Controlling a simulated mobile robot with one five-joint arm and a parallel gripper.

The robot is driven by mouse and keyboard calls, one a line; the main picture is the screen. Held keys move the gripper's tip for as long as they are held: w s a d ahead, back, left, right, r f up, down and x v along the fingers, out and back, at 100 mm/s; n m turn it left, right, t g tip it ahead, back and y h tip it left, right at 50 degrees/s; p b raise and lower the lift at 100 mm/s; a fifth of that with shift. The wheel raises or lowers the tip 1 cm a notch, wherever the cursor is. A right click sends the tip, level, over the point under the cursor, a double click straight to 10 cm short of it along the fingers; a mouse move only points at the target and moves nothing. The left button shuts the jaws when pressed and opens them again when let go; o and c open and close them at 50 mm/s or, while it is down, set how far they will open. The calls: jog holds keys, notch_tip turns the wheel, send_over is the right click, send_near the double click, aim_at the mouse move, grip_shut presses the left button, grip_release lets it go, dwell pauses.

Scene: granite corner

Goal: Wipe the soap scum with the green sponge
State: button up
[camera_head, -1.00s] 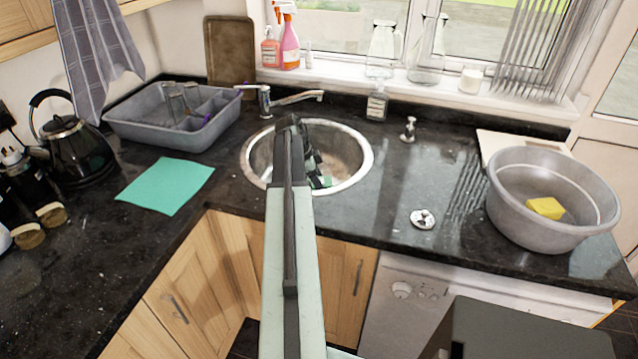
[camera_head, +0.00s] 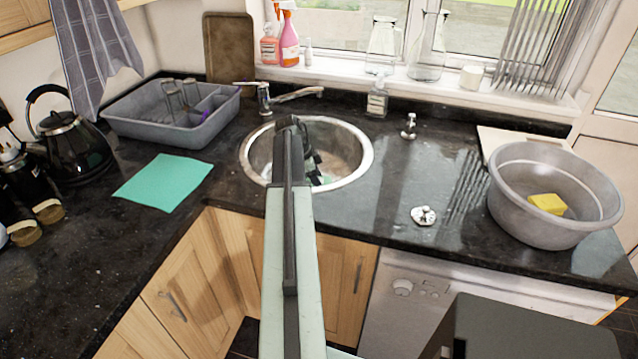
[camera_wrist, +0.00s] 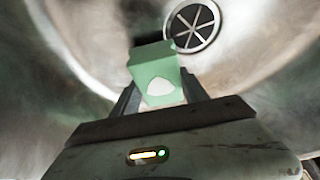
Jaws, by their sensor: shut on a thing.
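My gripper (camera_wrist: 160,95) is shut on the green sponge (camera_wrist: 152,62), which shows between the two fingers in the wrist view. A pale, roundish patch shows on the sponge's face. The gripper and sponge are down inside the round metal sink (camera_head: 362,158); in the head view my arm hides most of them, with only a bit of green visible. Whitish, cloudy smears that look like soap scum (camera_wrist: 95,35) show on the sink's metal surface in the wrist view. I cannot tell whether the sponge touches the metal.
The drain (camera_wrist: 194,26) lies just beyond the sponge. The tap (camera_head: 290,96) stands behind the sink. A grey basin (camera_head: 540,225) with a yellow sponge (camera_head: 547,203) is at right. A teal cloth (camera_head: 164,182) and a grey dish rack (camera_head: 150,120) are at left.

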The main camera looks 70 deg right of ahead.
jog(key=shift+f+b, duration=0.65)
jog(key=shift+f, duration=0.1)
jog(key=shift+s, duration=0.1)
jog(key=shift+s+d+r, duration=0.1)
jog(key=shift+s+r, duration=0.05)
jog(key=shift+s, duration=3.5)
jog(key=shift+d, duration=0.1)
jog(key=shift+c, duration=0.7)
jog(key=shift+s+d, duration=0.1)
jog(key=shift+d, duration=0.95)
grip_shut()
jog(key=shift+w+a, duration=0.15)
jog(key=shift+w, duration=1.85)
jog(key=shift+w+a, duration=0.15)
jog(key=shift+w, duration=1.8)
jog(key=shift+d+f, duration=0.2)
jog(key=shift+d, duration=0.8)
jog(key=shift+s+d, duration=0.1)
jog(key=shift+s, duration=3.65)
